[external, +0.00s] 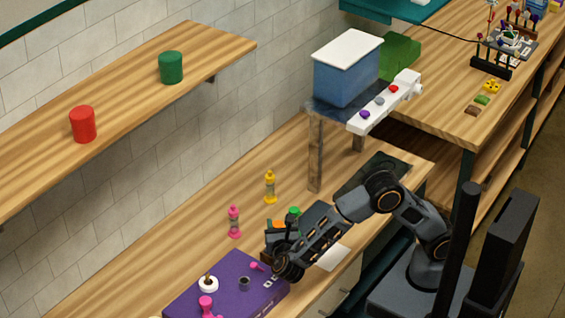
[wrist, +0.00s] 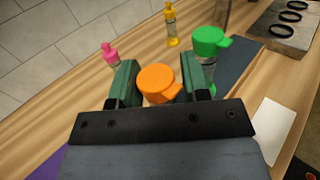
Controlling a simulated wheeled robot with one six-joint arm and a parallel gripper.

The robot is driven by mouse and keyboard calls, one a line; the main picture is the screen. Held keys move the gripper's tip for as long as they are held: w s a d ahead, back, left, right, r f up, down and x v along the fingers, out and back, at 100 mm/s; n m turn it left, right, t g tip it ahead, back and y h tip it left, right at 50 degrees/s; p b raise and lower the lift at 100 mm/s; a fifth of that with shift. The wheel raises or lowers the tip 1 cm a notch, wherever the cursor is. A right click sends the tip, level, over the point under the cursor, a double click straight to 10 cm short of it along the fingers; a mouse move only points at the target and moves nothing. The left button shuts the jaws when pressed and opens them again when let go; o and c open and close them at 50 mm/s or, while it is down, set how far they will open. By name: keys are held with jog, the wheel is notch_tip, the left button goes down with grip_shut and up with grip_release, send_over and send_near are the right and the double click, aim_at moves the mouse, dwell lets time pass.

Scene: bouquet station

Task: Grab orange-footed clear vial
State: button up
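The orange-footed clear vial shows its round orange end (wrist: 158,83) between the two green fingers of my gripper (wrist: 160,88) in the wrist view. A bit of orange (external: 277,224) also shows at my gripper (external: 283,238) in the external view. The fingers stand apart, one on each side of the vial. I see no clear sign that they press on it. The vial's clear body is mostly hidden under its orange end and behind the gripper.
A green-capped clear vial (wrist: 208,45) stands close by, to the right of the right finger. A pink vial (external: 234,222) and a yellow vial (external: 270,187) stand nearer the wall. A purple box (external: 225,290) lies at the front left. A white card (external: 333,257) lies right of the gripper.

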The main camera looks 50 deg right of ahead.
grip_shut()
